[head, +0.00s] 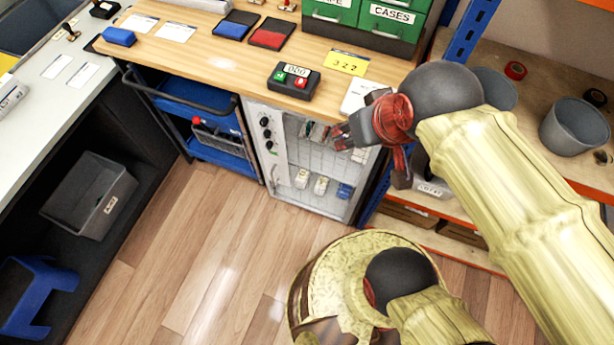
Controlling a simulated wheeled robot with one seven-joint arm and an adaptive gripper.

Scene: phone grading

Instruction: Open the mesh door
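The mesh door (309,162) is on the front of a pale cabinet under the wooden bench. It looks closed, and white and blue items show behind its grid. A grey strip with black knobs (266,147) runs down the cabinet's left side. My gripper (343,137) is in front of the door's upper right part and hides that area. The gap between its fingers is too small to make out, and I cannot tell whether it touches the door.
A blue cart (203,155) stands left of the cabinet. A shelf rack with a blue post (467,36) and grey buckets (573,128) stands to the right. The bench holds a button box (293,82) and green drawers (391,19). The wooden floor (200,245) before the cabinet is clear.

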